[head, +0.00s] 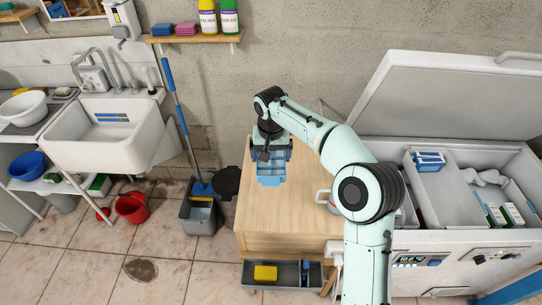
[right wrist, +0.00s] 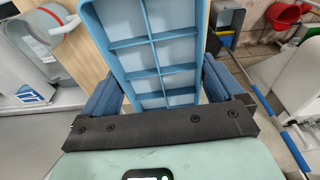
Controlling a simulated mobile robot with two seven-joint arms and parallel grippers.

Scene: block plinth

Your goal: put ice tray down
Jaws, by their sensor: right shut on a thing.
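The ice tray (head: 270,176) is light blue with rows of compartments. It is over the left part of the wooden cabinet top (head: 258,218), and I cannot tell whether it touches the wood. My right gripper (head: 270,155) is shut on the tray. In the right wrist view, the gripper's blue fingers (right wrist: 158,88) are on either side of the tray (right wrist: 150,45), whose compartments face the camera. The tray's near end is hidden behind the gripper body there. My left gripper is not in view.
An open chest freezer (head: 450,245) is at the right. A grey mop bucket (head: 201,213) stands on the floor at the left. The front cabinet top looks clear.

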